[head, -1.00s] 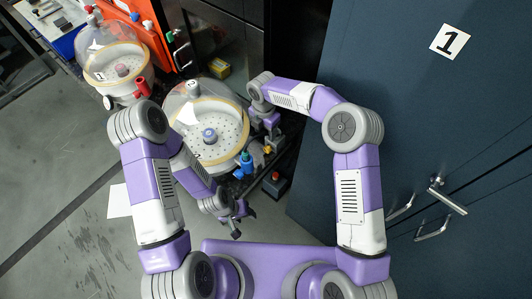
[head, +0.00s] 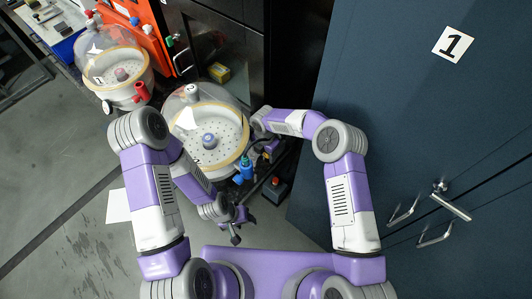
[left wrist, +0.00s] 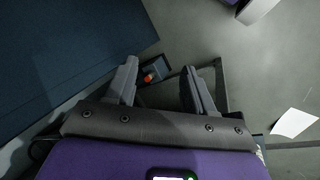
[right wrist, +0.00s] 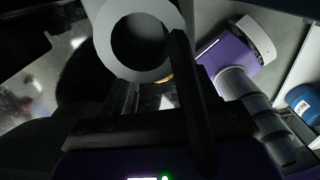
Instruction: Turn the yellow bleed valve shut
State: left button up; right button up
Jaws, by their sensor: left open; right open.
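The yellow bleed valve is mostly hidden by my right gripper in the head view. In the right wrist view a small yellow patch (right wrist: 167,78) shows behind the fingers, probably part of it. My right gripper (right wrist: 153,62) is open at the right front of the near clear-domed chamber (head: 243,158). A pale ring (right wrist: 112,58) fills the view close to its fingers. I cannot tell whether the fingers touch the valve. My left gripper (left wrist: 160,68) is open and empty, low in front of the chamber; it also shows in the head view (head: 236,228).
A blue valve (head: 244,169) stands just left of my right gripper. A dark box with a red button (head: 276,189) lies on the floor. A second domed chamber (head: 128,92) is at upper left. A blue cabinet (head: 420,110) walls off the right.

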jog(key=shift+c, duration=0.2)
jog(key=c, duration=1)
jog(key=shift+w+f+b, duration=0.1)
jog(key=shift+f+b, duration=0.05)
jog(key=shift+b, duration=0.4)
jog(key=shift+a+g+h+b, duration=0.1)
jog(key=shift+g+h+b, duration=0.3)
jog(key=shift+h, duration=0.1)
jog(key=o, duration=1)
jog(key=shift+o, duration=0.2)
